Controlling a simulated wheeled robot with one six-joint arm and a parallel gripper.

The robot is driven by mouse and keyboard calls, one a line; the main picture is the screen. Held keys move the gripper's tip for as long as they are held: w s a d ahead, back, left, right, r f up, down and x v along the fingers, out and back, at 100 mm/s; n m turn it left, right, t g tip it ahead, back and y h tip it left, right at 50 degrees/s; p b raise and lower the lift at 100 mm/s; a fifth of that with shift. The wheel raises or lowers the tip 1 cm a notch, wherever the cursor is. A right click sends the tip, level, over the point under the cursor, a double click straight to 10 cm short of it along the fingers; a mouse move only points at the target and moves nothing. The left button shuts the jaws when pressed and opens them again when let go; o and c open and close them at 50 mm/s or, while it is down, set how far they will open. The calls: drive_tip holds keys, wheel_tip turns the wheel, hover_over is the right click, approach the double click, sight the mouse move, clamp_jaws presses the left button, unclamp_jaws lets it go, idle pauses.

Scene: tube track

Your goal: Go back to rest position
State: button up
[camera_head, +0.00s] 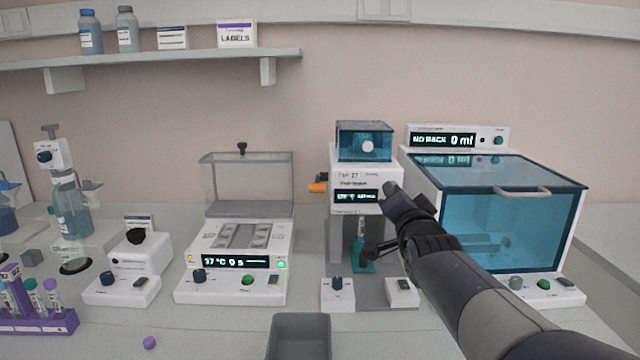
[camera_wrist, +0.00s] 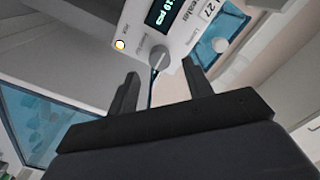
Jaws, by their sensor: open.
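My arm reaches in from the lower right in the head view. Whether a finger touches the dispenser or the holder, I cannot tell.
A teal-windowed cabinet (camera_head: 510,222) with a "NO RACK 0 ml" display stands right of the dispenser. A heater block (camera_head: 240,235) stands left. A grey open bin (camera_head: 300,336) sits in front. A purple rack (camera_head: 50,322) with tubes and a loose purple cap (camera_head: 149,342) are at left.

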drive_tip(key=s, duration=0.6)
drive_tip(key=w+n+p, duration=1)
drive_tip(key=n+p, duration=0.7)
drive_tip(key=p, duration=0.1)
idle(1.0)
drive_tip(key=shift+p, duration=0.3)
